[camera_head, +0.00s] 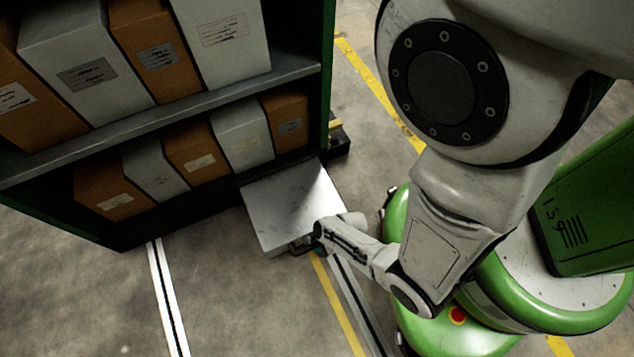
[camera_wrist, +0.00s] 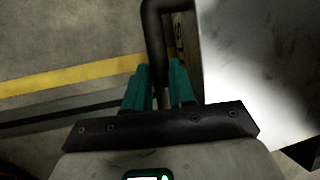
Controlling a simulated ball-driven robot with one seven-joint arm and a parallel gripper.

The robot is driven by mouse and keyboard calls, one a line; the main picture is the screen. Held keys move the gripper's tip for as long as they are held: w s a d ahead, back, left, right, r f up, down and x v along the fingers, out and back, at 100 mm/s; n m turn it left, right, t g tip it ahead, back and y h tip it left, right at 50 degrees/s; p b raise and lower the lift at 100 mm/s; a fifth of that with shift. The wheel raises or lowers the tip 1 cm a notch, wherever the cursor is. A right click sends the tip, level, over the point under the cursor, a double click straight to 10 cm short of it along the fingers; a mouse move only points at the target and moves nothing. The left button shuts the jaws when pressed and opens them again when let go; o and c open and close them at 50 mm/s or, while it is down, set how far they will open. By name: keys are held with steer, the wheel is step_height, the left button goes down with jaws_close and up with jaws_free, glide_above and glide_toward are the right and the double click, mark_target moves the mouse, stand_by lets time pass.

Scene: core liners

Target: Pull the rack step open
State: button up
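The rack step is a pale grey flat plate (camera_head: 288,203) that sticks out from the base of the shelf rack, low over the floor. It also shows in the wrist view (camera_wrist: 245,70) on the right. A dark bent bar handle (camera_wrist: 154,35) runs along the step's front side. My gripper's teal fingers (camera_wrist: 158,85) are on both sides of this handle and appear to touch it. In the head view my gripper (camera_head: 303,246) is at the step's near front edge, and its fingers are mostly hidden by my wrist.
The rack (camera_head: 180,115) holds several brown and white boxes on two levels. Floor rails (camera_head: 165,295) and yellow lines (camera_head: 338,305) run along the floor. My green base stands to the right of the step. Open floor lies between them and at the lower left.

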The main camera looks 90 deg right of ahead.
steer(key=o, duration=0.4)
steer(key=shift+o, duration=0.2)
steer(key=p+v, duration=0.6)
steer(key=v, duration=0.4)
steer(key=shift+s+r, duration=0.2)
steer(key=shift+r, duration=0.15)
steer(key=w+r+n+g, duration=0.1)
steer(key=w+r+n, duration=0.4)
steer(key=r+n, duration=0.35)
steer(key=w+r+n+g+y, duration=0.1)
steer(key=w+r+n, duration=0.4)
steer(key=r+n, duration=0.3)
steer(key=w+r+n+g, duration=0.1)
steer(key=w+r+n, duration=0.4)
steer(key=r+n, duration=0.3)
step_height(320, 180, up, 29)
steer(key=a+n+g+h+p, duration=0.1)
steer(key=n+p, duration=0.5)
steer(key=p, duration=1.7)
steer(key=shift+a, duration=0.7)
